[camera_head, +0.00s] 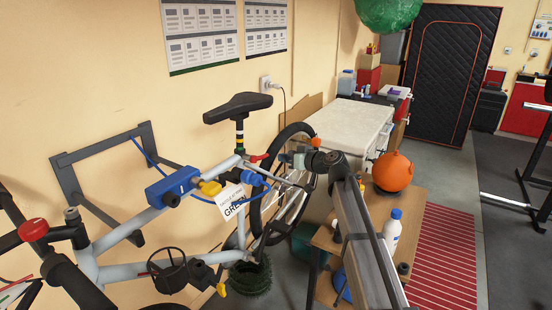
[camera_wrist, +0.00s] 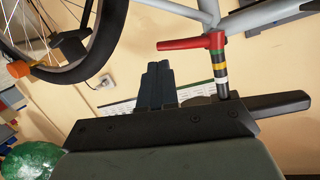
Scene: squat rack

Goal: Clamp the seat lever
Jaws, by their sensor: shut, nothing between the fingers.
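The bike's seat lever (camera_head: 259,157) is red and sits at the top of the frame's seat tube, below the black saddle (camera_head: 238,107). In the wrist view the lever (camera_wrist: 188,43) sticks out sideways from the seat post (camera_wrist: 220,68), which has coloured bands. My gripper (camera_head: 287,158) is just right of the lever in the head view. In the wrist view its dark fingers (camera_wrist: 160,82) are together and empty, apart from the lever and to the side of the post. The gripper's body hides part of the saddle in the wrist view.
A blue clamp (camera_head: 172,187) with a yellow knob holds the bike frame. A white tag (camera_head: 231,201) hangs below it. The rear wheel (camera_head: 268,185) is behind my gripper. A wooden table (camera_head: 412,207) with an orange ball (camera_head: 393,172) and a white bottle (camera_head: 392,233) stands right.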

